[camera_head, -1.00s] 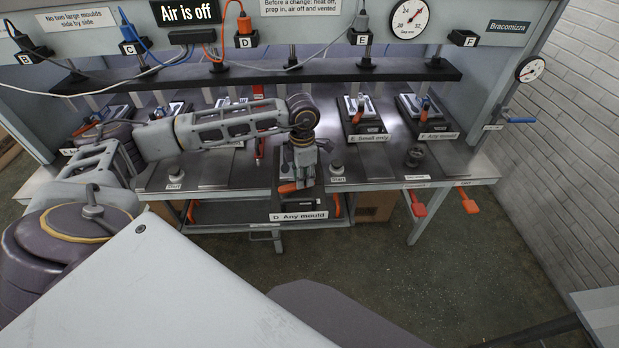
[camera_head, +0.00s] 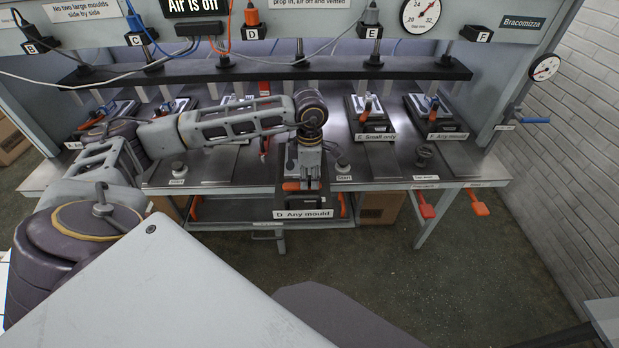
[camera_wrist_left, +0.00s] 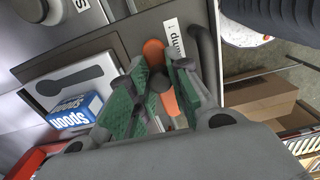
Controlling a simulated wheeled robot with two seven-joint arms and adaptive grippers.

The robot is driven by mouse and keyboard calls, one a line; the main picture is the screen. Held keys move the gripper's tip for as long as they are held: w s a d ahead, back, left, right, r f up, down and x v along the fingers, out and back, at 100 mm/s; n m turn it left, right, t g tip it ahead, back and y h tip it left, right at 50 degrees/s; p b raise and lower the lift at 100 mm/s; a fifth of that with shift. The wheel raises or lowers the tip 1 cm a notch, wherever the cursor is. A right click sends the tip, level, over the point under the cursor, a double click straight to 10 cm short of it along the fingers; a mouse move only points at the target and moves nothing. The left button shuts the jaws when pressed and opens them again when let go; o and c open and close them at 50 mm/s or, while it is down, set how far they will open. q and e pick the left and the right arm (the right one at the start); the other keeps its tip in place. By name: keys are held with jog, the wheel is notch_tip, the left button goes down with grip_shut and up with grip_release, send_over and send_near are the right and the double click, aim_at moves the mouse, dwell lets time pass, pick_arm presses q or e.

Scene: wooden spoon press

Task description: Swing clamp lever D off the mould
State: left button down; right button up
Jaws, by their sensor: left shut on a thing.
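My left gripper (camera_head: 304,188) is over the pulled-out station D tray (camera_head: 303,214), pointing down. In the left wrist view its green-padded fingers (camera_wrist_left: 152,98) are shut on clamp lever D (camera_wrist_left: 171,103), whose orange grip shows between and behind them. The orange also shows left of the gripper in the head view (camera_head: 291,186). The mould (camera_wrist_left: 72,78), a pale block with a dark spoon shape and a blue "spoon" label, lies left of the fingers. My wrist and fingers hide most of it in the head view. My right gripper is out of view.
Other stations, E (camera_head: 375,137) and F (camera_head: 446,136), sit back on the steel bench. The dark press bar (camera_head: 270,72) spans above. Red and orange pedals (camera_head: 426,205) hang at the right front. A cardboard box (camera_head: 380,207) stands under the bench.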

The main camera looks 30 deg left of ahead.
aim_at(309, 178)
pick_arm(q)
jog(key=c, duration=1.3)
grip_release()
jog(key=shift+r, duration=6.05)
jog(key=shift+s+f, duration=0.1)
